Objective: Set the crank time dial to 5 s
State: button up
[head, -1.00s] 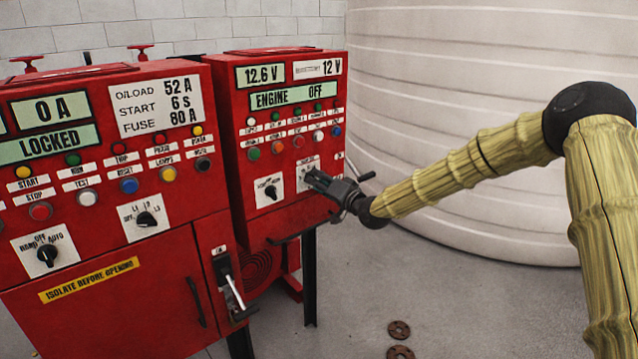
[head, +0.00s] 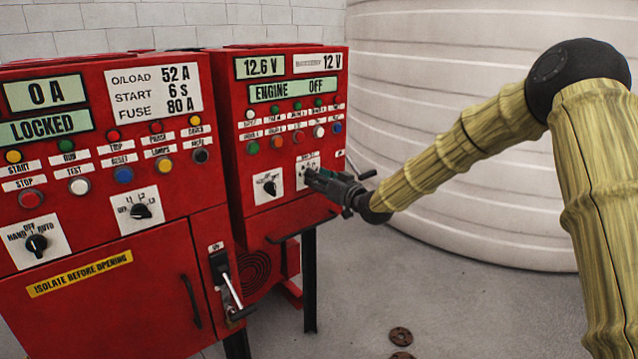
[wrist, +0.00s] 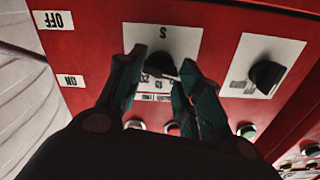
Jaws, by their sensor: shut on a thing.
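The crank time dial's white plate (head: 307,171) is at the lower right of the right-hand red panel. My gripper (head: 316,174) reaches it from the right and covers most of the dial in the head view. In the wrist view the plate (wrist: 147,44) appears upside down, with a mark like "5" at its top and other numbers below. My gripper (wrist: 158,72) is shut on the dial's dark knob (wrist: 161,64), one finger on each side. The knob's pointer direction is hidden by the fingers.
A second black selector (head: 269,186) is just left of the dial; it also shows in the wrist view (wrist: 267,75). Buttons and lamps sit above. A large pale tank (head: 480,60) stands behind my arm.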

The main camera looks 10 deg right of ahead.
jog(key=shift+n, duration=0.3)
jog(key=o, duration=1)
jog(key=shift+s+d, duration=0.1)
jog(key=v, duration=1.2)
jog(key=shift+f, duration=0.1)
